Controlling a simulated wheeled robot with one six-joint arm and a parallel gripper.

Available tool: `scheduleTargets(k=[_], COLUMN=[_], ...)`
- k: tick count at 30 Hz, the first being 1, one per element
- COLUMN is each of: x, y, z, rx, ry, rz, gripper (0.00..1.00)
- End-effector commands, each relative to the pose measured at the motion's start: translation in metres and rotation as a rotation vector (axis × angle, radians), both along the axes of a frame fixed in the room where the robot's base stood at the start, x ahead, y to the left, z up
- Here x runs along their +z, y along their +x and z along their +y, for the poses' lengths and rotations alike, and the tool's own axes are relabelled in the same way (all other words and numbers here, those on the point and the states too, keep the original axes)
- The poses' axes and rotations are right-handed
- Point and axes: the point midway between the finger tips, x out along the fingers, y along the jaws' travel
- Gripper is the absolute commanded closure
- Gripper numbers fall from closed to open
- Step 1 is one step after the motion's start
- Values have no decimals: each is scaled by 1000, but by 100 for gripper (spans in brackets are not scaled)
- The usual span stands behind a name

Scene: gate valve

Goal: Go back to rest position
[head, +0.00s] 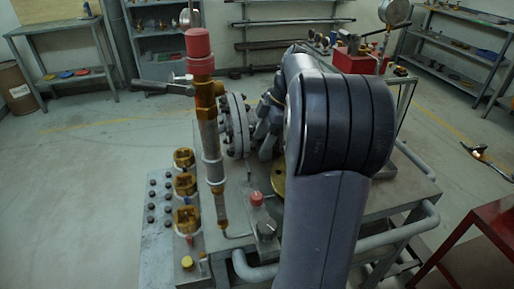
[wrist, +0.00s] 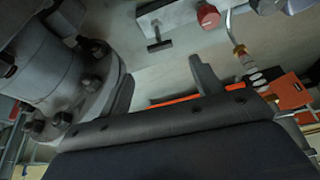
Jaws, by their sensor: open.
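My gripper (wrist: 164,86) is open in the wrist view, its two dark fingers apart with nothing visible between them. A grey bolted flange and pipe body (wrist: 62,75) fill the left of that view, close beside the left finger; I cannot tell whether they touch. In the head view the grey flanged valve body (head: 236,125) stands on the bench, partly hidden by my arm. My arm rises through the middle right of that view and bends over the bench, hiding most of my gripper.
A vertical brass pipe with a red cap (head: 198,45) stands left of my arm. Brass fittings (head: 186,187) and a red knob (head: 257,198) sit on the bench. A red table (head: 492,222) is at right, shelves (head: 462,45) behind. The floor at left is clear.

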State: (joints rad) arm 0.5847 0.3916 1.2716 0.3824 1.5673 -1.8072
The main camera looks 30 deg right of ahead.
Motion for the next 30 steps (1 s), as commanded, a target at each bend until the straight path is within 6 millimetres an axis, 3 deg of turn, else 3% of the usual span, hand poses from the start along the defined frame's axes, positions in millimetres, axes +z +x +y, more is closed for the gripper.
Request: scheduleTargets(k=[14,20,30], x=[2,-21,-79], y=[-1,2,11], z=[-1,8,31], rx=[0,1,1], ry=[0,2,2], rz=[1,3,2], gripper=[38,38,38])
